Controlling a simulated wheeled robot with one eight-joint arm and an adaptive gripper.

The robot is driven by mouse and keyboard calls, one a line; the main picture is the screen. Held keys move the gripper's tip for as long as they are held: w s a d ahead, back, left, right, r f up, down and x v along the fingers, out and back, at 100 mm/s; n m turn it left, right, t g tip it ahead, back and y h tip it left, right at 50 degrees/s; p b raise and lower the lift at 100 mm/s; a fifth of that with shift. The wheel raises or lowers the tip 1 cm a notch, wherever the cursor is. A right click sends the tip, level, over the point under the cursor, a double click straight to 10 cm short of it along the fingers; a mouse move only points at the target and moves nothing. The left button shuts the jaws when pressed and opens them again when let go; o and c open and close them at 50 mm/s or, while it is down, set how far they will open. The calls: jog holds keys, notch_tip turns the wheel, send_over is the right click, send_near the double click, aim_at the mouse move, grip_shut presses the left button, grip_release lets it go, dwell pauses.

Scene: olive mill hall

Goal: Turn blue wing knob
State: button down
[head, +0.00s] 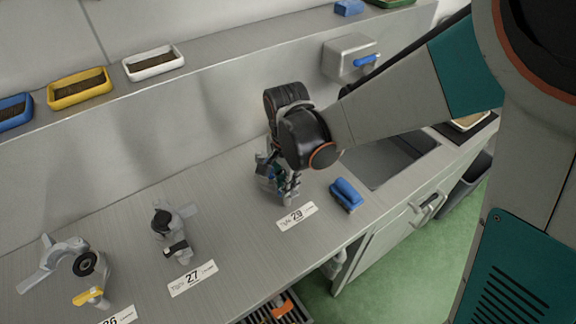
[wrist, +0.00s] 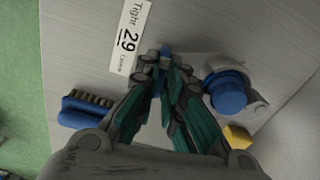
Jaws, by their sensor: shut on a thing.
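The blue wing knob (wrist: 166,54) shows in the wrist view as a small blue patch between my fingertips, beside the label reading "Tight 29". My gripper (wrist: 163,62) is shut on it, and the fingers hide most of it. In the head view my gripper (head: 283,186) reaches down to the bench behind label 29 (head: 297,216), and the knob itself is mostly covered. A blue round cap (wrist: 228,92) on a grey fitting sits to the right of my fingers in the wrist view, apart from them.
A blue brush (head: 346,195) lies right of my gripper, before the sink (head: 388,160). A yellow block (wrist: 237,137) lies near the grey fitting. Similar fittings stand left: one with a black handle (head: 177,248), one with a yellow handle (head: 88,296). Bench between them is clear.

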jog(key=shift+m, duration=0.6)
jog(key=c, duration=1.7)
grip_release()
